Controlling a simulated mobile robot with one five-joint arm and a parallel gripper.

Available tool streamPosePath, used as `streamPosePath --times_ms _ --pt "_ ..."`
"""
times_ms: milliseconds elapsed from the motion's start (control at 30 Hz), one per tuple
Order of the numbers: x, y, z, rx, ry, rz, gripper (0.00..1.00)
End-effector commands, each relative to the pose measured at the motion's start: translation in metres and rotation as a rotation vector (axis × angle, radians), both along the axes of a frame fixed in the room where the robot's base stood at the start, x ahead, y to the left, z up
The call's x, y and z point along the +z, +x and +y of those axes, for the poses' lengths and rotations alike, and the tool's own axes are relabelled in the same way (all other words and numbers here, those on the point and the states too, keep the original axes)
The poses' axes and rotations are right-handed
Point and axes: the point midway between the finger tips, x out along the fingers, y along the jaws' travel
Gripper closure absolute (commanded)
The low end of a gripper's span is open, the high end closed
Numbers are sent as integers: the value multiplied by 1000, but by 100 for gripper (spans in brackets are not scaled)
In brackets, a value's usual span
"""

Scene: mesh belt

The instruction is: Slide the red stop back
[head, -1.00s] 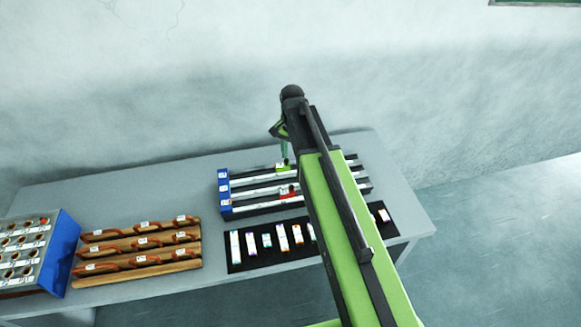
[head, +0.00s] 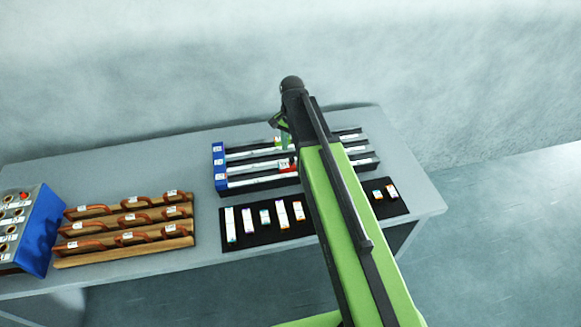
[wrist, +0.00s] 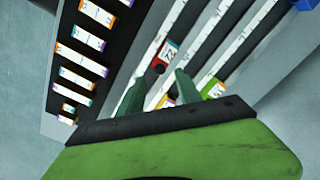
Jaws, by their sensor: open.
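The red stop (wrist: 167,53) has a white label and sits on the rail nearest the black mat in the wrist view. In the head view the red stop (head: 287,164) shows just left of my arm. My gripper (wrist: 160,76) is open, its two green fingers pointing toward the rails. The red stop lies just beyond the fingertips, with nothing held; I cannot tell whether they touch it. A yellow stop (wrist: 166,101) shows between the fingers and a green stop (wrist: 214,88) to their right. My arm hides the right part of the rails in the head view.
The rail unit has a blue end block (head: 220,168). A black mat (head: 340,208) with several small labelled blocks lies in front. Wooden racks (head: 125,245) with orange handles and a blue panel box (head: 40,240) stand to the left. Bare table surrounds them.

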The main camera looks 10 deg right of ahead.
Motion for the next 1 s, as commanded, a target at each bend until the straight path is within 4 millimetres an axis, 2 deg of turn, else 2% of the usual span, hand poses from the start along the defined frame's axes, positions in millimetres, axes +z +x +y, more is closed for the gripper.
streamPosePath --times_ms 33,200,567,867,1000 --pt "-23 0 0 0 0 0 59" --pt "-49 0 0 0 0 0 59" --pt "-50 0 -1 -1 0 0 60" --pt "-50 0 -1 -1 0 0 99" --pt "-50 0 -1 -1 0 0 100"
